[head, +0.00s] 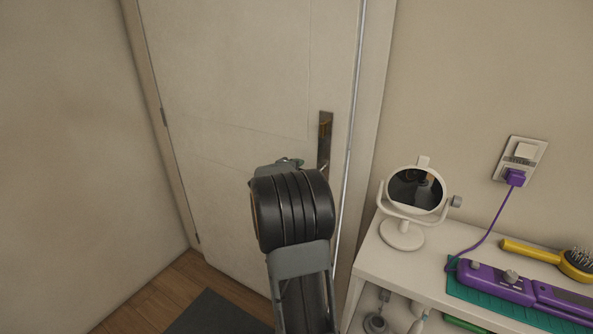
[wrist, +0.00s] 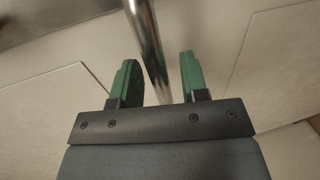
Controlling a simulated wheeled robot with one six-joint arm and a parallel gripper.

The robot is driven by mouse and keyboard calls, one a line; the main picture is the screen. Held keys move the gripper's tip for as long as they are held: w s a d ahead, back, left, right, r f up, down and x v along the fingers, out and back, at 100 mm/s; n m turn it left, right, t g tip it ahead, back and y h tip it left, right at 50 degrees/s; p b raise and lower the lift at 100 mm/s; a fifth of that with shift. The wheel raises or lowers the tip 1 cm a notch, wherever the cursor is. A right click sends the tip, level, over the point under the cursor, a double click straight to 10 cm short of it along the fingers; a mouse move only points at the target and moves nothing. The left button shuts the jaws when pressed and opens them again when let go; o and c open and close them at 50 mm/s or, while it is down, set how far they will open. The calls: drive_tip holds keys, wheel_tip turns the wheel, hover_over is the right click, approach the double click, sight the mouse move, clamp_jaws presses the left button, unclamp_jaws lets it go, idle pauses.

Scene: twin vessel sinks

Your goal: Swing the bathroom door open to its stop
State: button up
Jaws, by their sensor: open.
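The white bathroom door (head: 235,75) stands in its frame in the head view, with hinges along its left edge. It looks shut or nearly shut; I cannot tell if there is a gap at its right edge. A dark metal handle plate (head: 325,135) sits near that edge; its lower part is hidden behind my arm. In the wrist view my gripper (wrist: 160,75) is open, with green fingers either side of a shiny metal bar (wrist: 146,38), probably the door handle. I cannot tell if they touch it. My arm mostly hides the gripper in the head view.
A white shelf unit (head: 372,270) at the right holds a round mirror (head: 402,233), a purple hair straightener (head: 495,283) and a yellow brush (head: 535,252). A purple cord runs to a wall socket (head: 520,158). A dark mat (head: 215,315) lies on the wooden floor. A bare wall bounds the left.

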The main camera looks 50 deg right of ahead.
clamp_jaws()
idle(0.3)
idle(0.3)
